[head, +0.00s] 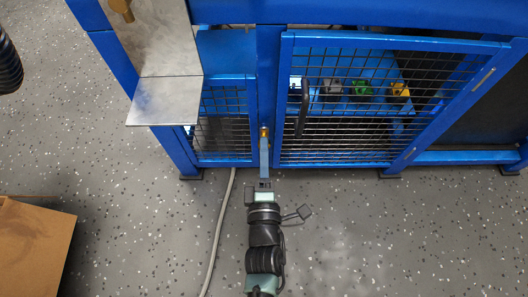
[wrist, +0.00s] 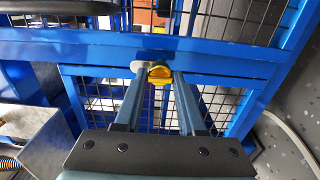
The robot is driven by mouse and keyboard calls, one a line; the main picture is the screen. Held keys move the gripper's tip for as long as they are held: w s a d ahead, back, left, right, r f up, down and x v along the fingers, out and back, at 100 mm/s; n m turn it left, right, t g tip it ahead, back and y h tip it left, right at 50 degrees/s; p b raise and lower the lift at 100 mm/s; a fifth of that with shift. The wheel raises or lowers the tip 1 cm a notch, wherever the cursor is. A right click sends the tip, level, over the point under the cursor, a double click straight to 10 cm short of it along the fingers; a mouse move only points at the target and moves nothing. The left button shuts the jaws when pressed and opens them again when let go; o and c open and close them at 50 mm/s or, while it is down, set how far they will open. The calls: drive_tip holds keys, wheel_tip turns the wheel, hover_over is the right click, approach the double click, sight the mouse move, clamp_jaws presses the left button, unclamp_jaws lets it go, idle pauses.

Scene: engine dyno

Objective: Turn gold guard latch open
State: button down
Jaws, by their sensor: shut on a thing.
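The gold guard latch (head: 264,131) is on the blue post beside the mesh guard door (head: 340,140) in the head view. In the wrist view the gold latch (wrist: 160,73) sits between the tips of my two long fingers, in front of the blue frame bar. A small pale metal plate (wrist: 137,66) shows just left of it. My gripper (head: 264,142) reaches up to the post from below, and in the wrist view my gripper (wrist: 159,78) is shut on the latch. The fingers hide part of the latch in the head view.
A black door handle (head: 302,107) stands right of the post. A bent metal sheet (head: 165,98) juts out at the left. A grey cable (head: 219,230) runs along the floor beside my arm. A brown box (head: 35,245) is at lower left. The floor at right is clear.

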idle(0.5)
drive_tip(key=shift+c, duration=2.4)
unclamp_jaws()
drive_tip(key=s+p, duration=0.5)
drive_tip(key=s, duration=0.8)
drive_tip(key=shift+p, duration=0.35)
